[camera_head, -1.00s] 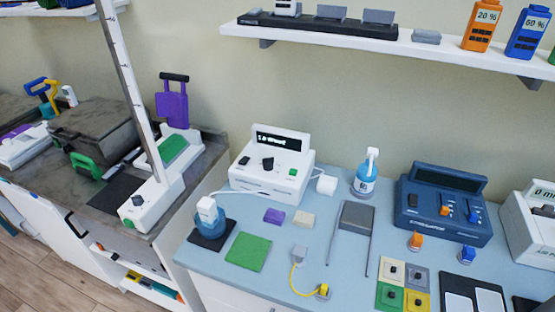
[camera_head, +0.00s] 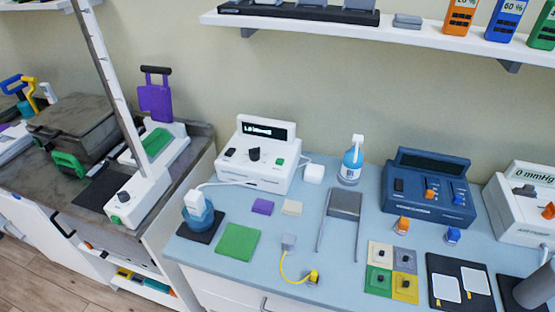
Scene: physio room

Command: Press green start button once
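A white control unit (camera_head: 258,177) with a tilted display (camera_head: 264,129) stands on the light blue counter, left of the middle. A small green button (camera_head: 280,162) sits on the right of its front panel. A black knob (camera_head: 254,154) is in the panel's middle, with a small dark control to its left. The button is unobstructed from this view. Another small green spot (camera_head: 115,219) is on the front of the white base of the tall measuring post at left. Neither of my grippers is in view.
A white box (camera_head: 313,173), a spray bottle (camera_head: 351,161) and a blue control unit (camera_head: 428,190) stand right of the white unit. Pads and a yellow cable (camera_head: 291,278) lie in front. A shelf (camera_head: 390,35) overhangs the back. A grey cylinder (camera_head: 537,290) is at bottom right.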

